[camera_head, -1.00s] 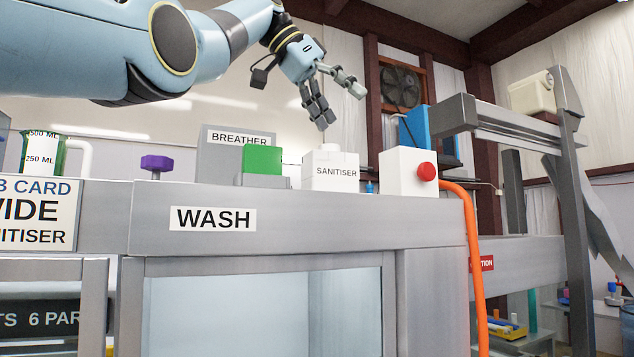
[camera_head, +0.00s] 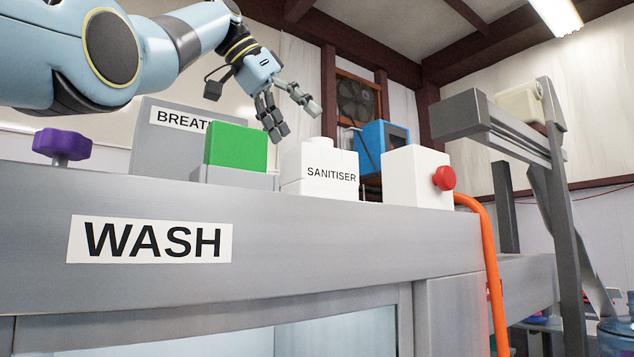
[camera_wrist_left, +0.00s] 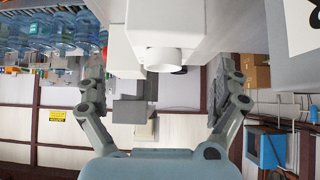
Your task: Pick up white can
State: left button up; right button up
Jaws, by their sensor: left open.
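The white can (camera_head: 319,163), labelled SANITISER, stands upright on top of the grey wash cabinet (camera_head: 300,235). It has a short round neck on top, which also shows on the can in the left wrist view (camera_wrist_left: 167,25). My left gripper (camera_head: 296,120) is open and empty, above and slightly left of the can in the head view. In the left wrist view, the open fingers (camera_wrist_left: 156,80) are spread wide, with the can at the top between them and apart from both. My right gripper is not in view.
A green block (camera_head: 236,147) stands left of the can, and a white box with a red button (camera_head: 443,178) stands right. A purple knob (camera_head: 62,143) is at the left. An orange hose (camera_head: 489,250) hangs at the right. Large blue bottles (camera_wrist_left: 85,30) show in the wrist view.

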aim_at(313, 149)
pick_arm(q)
jog(key=shift+w+d+f, duration=0.3)
jog(key=shift+d+f, duration=0.1)
jog(key=shift+d, duration=0.05)
jog(key=shift+w+f, duration=0.2)
jog(key=shift+f, duration=0.05)
jog(key=p+x, duration=0.2)
jog(key=x, duration=0.2)
jog(key=shift+f, duration=0.15)
jog(key=shift+w+d+f, duration=0.2)
jog(key=shift+a, duration=0.1)
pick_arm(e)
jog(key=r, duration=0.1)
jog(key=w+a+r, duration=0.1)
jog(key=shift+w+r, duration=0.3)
pick_arm(q)
jog(key=shift+s+a, duration=0.1)
jog(key=c, duration=1.5)
jog(key=shift+r, duration=0.1)
jog(key=shift+c, duration=0.4)
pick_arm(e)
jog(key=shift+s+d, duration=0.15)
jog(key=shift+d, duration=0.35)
pick_arm(q)
jog(key=shift+r, duration=0.1)
